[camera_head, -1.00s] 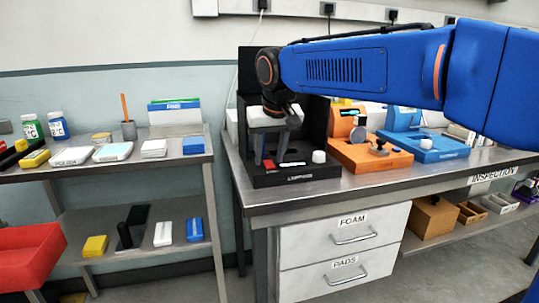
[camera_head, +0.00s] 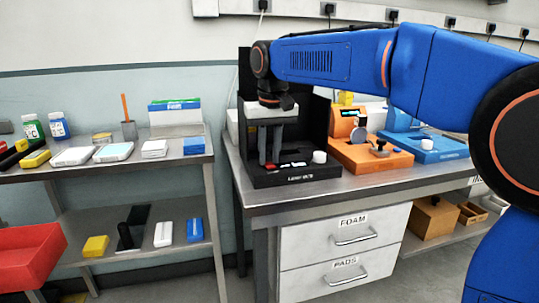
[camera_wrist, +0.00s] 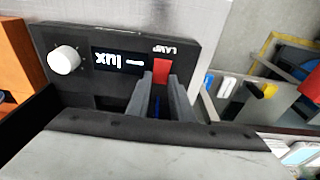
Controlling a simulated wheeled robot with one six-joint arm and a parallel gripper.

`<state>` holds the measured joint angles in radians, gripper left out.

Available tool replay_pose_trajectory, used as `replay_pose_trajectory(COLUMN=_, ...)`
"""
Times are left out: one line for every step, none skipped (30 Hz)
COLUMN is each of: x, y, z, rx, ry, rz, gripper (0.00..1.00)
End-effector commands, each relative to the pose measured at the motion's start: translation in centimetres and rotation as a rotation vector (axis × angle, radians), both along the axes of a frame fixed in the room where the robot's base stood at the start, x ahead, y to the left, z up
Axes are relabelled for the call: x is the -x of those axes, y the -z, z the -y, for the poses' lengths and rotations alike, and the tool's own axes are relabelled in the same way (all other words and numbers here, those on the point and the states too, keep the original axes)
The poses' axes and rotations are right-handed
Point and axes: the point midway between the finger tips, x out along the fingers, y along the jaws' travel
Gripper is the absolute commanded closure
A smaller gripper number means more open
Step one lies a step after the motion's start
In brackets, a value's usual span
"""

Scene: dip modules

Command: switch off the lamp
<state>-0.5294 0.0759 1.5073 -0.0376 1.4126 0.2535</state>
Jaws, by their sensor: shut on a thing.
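The lamp unit is a black box (camera_head: 297,182) with a tall black back panel on the metal bench. In the wrist view its front panel (camera_wrist: 110,37) shows a red switch (camera_wrist: 162,68) under the word LAMP, a lit display (camera_wrist: 119,61) reading "lux" with a dash, and a white knob (camera_wrist: 64,60). My gripper (camera_head: 270,163) points down at the box front. In the wrist view its fingers (camera_wrist: 161,82) are close together, one on each side of the red switch, shut on it. The fingers hide the switch's lower part. The lamp's light is not clearly visible.
An orange device (camera_head: 372,157) and a blue device (camera_head: 425,148) stand to the right on the bench. A side table (camera_head: 100,171) on the left holds bottles, boxes and a pencil cup. A red bin (camera_head: 28,262) is at the lower left.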

Motion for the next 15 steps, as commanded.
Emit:
replay_pose_trajectory(x=-0.1, y=0.01, z=0.01, rx=0.003, ry=0.0, rz=-0.008, gripper=1.0)
replay_pose_trajectory(x=-0.09, y=0.01, z=0.02, rx=0.005, ry=0.0, rz=-0.013, gripper=1.0)
replay_pose_trajectory(x=-0.09, y=0.01, z=0.02, rx=0.006, ry=0.0, rz=-0.016, gripper=1.0)
replay_pose_trajectory(x=-0.09, y=0.01, z=0.02, rx=0.005, ry=-0.001, rz=-0.017, gripper=1.0)
replay_pose_trajectory(x=-0.08, y=0.01, z=0.02, rx=0.005, ry=-0.001, rz=-0.018, gripper=1.0)
replay_pose_trajectory(x=-0.08, y=0.01, z=0.02, rx=0.005, ry=-0.001, rz=-0.018, gripper=1.0)
replay_pose_trajectory(x=-0.08, y=0.01, z=0.02, rx=0.005, ry=-0.001, rz=-0.017, gripper=1.0)
replay_pose_trajectory(x=-0.07, y=0.0, z=0.01, rx=0.005, ry=-0.001, rz=-0.017, gripper=1.0)
replay_pose_trajectory(x=-0.07, y=0.01, z=0.01, rx=0.005, ry=-0.001, rz=-0.017, gripper=1.0)
replay_pose_trajectory(x=-0.07, y=0.0, z=0.01, rx=0.005, ry=-0.001, rz=-0.017, gripper=1.0)
replay_pose_trajectory(x=-0.07, y=0.0, z=0.01, rx=0.005, ry=-0.001, rz=-0.017, gripper=1.0)
replay_pose_trajectory(x=-0.07, y=0.0, z=0.01, rx=0.005, ry=-0.001, rz=-0.017, gripper=0.75)
replay_pose_trajectory(x=-0.07, y=0.0, z=0.01, rx=0.005, ry=-0.001, rz=-0.017, gripper=0.68)
replay_pose_trajectory(x=-0.07, y=0.0, z=0.01, rx=0.005, ry=-0.001, rz=-0.017, gripper=0.61)
replay_pose_trajectory(x=-0.07, y=0.0, z=0.01, rx=0.005, ry=-0.001, rz=-0.017, gripper=0.61)
